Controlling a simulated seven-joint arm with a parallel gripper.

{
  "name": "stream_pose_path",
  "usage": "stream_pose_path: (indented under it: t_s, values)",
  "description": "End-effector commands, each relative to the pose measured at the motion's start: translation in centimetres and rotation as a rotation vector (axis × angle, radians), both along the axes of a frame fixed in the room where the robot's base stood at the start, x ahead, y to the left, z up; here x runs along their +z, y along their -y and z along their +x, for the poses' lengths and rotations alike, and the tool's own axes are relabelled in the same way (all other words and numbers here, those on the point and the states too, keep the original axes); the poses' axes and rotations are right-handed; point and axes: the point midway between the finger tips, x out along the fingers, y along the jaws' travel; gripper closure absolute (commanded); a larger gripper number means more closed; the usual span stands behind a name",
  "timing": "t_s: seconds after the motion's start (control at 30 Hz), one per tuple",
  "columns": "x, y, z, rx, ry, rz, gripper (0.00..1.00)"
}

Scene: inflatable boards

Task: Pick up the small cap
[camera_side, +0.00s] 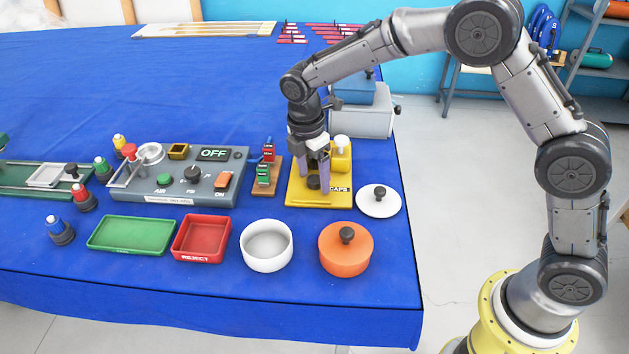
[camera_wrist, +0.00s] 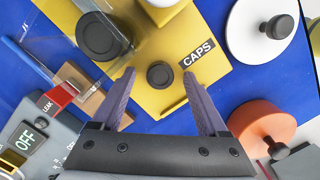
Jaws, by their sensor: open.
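The small cap (camera_wrist: 160,74) is a small black disc on the yellow CAPS plate (camera_wrist: 193,28). In the side view the small cap (camera_side: 313,183) shows low between the fingers. My gripper (camera_side: 314,180) is open above the plate (camera_side: 301,197), pointing down. In the wrist view the fingertips of my gripper (camera_wrist: 160,75) lie on either side of the small cap, with gaps on both sides. Whether they have reached its height is hard to tell. A larger black cap (camera_wrist: 102,36) sits on the plate farther up and left.
A white lid with a black knob (camera_side: 378,200) lies right of the plate. An orange lidded pot (camera_side: 345,250) and a white bowl (camera_side: 266,246) stand in front. A small stand with red and green pieces (camera_side: 267,175) is close on the left, beside the grey control panel (camera_side: 215,190).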

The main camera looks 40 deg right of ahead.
Motion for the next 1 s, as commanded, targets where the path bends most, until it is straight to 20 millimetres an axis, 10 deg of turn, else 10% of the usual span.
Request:
stream_pose_path:
  t_s: [0.07, 0.5, 1.0]
  values:
    - [0.0, 0.0, 0.0, 0.0, 0.0, 0.0, 0.23]
    - [0.1, 0.0, 0.0, 0.0, -0.001, 0.0, 1.0]
    - [1.2, 0.0, 0.0, 0.0, 0.002, 0.0, 1.0]
